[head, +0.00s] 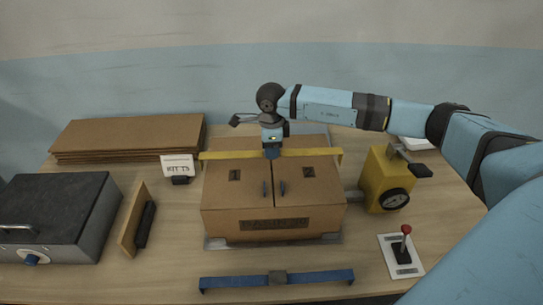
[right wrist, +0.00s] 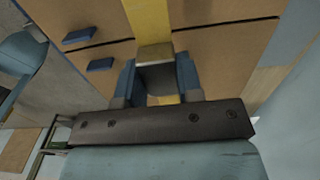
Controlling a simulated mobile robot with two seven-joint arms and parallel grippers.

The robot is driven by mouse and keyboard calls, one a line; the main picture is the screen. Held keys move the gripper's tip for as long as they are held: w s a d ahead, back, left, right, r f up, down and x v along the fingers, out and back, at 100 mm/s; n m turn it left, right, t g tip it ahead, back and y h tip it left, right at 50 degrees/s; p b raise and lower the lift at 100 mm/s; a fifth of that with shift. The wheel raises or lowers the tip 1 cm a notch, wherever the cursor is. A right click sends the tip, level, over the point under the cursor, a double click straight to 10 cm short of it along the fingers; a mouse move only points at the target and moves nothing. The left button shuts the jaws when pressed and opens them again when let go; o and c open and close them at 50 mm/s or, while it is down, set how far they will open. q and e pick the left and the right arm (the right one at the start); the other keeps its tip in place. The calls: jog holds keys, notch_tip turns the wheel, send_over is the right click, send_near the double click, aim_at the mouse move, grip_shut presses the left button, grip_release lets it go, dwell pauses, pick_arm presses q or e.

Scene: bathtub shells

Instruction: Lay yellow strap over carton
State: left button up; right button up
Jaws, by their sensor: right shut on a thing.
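The brown carton (head: 272,210) stands on a grey plate in the middle of the table, its top marked 1 and 2. The yellow strap (head: 225,155) runs left to right across the far part of the carton top, its bent ends reaching past both sides. My right gripper (head: 272,153) points down and is shut on the strap's middle. In the right wrist view the strap (right wrist: 148,20) passes between the fingers (right wrist: 158,88), over the carton top (right wrist: 225,45). I cannot tell whether the strap touches the carton. My left gripper is not in view.
A blue strap (head: 235,284) lies in front of the carton. A yellow device with a dial (head: 377,175) stands to its right, near a red-knobbed lever (head: 404,245). A dark box (head: 55,215), an upright board (head: 132,218), a small sign (head: 177,165) and flat cardboard (head: 130,136) are left.

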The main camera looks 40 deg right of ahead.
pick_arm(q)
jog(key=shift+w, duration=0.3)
pick_arm(e)
jog(key=shift+f, duration=2.65)
jog(key=o, duration=0.9)
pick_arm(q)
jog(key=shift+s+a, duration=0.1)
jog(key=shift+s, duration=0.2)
pick_arm(e)
jog(key=shift+o, duration=0.2)
